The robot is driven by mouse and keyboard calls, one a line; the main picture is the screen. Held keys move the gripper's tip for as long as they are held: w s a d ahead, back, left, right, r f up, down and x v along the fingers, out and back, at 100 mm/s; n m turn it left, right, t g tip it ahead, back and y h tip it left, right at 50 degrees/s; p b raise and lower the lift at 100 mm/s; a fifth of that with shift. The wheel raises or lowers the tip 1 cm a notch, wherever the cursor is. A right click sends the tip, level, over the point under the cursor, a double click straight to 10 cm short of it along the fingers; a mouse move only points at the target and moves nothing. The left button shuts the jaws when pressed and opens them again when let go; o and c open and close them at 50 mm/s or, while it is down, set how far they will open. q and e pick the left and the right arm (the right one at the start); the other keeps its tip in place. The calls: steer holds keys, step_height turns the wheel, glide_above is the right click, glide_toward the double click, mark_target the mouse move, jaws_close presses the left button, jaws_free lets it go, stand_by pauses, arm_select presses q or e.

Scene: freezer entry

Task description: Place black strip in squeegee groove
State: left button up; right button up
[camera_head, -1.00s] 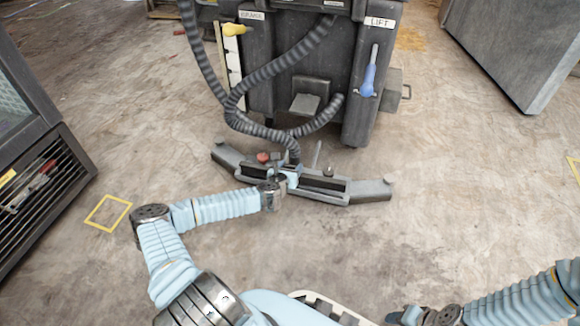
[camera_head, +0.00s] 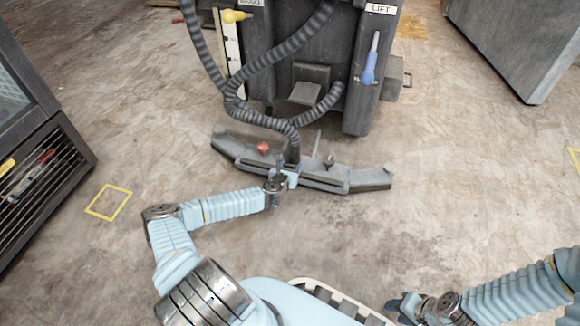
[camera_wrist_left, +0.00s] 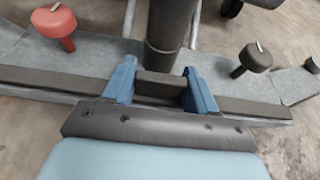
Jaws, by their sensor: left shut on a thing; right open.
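The grey squeegee (camera_head: 372,181) lies on the floor in front of the machine, with a red knob (camera_head: 263,147) and a dark knob (camera_head: 329,160) on top. The black strip (camera_head: 325,183) runs along its near side; it also shows in the left wrist view (camera_wrist_left: 245,106). My left gripper (camera_wrist_left: 160,88) is shut on the strip near its middle, with one blue finger on each side of a dark raised part. The strip lies against the squeegee's near edge; I cannot tell whether it is seated in the groove. My right gripper (camera_head: 396,304) is open and empty at the bottom right.
The machine (camera_head: 290,60) stands behind the squeegee, with ribbed hoses (camera_head: 262,118) running down to it. A dark cabinet (camera_head: 50,165) is at the left and a grey box (camera_head: 510,45) at the upper right. The floor right of the squeegee is clear.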

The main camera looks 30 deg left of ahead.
arm_select(q)
steer(key=shift+f, duration=0.55)
steer(key=o, duration=1.3)
steer(key=shift+s, duration=0.1)
steer(key=shift+p+v, duration=1.7)
steer(key=shift+v, duration=5.1)
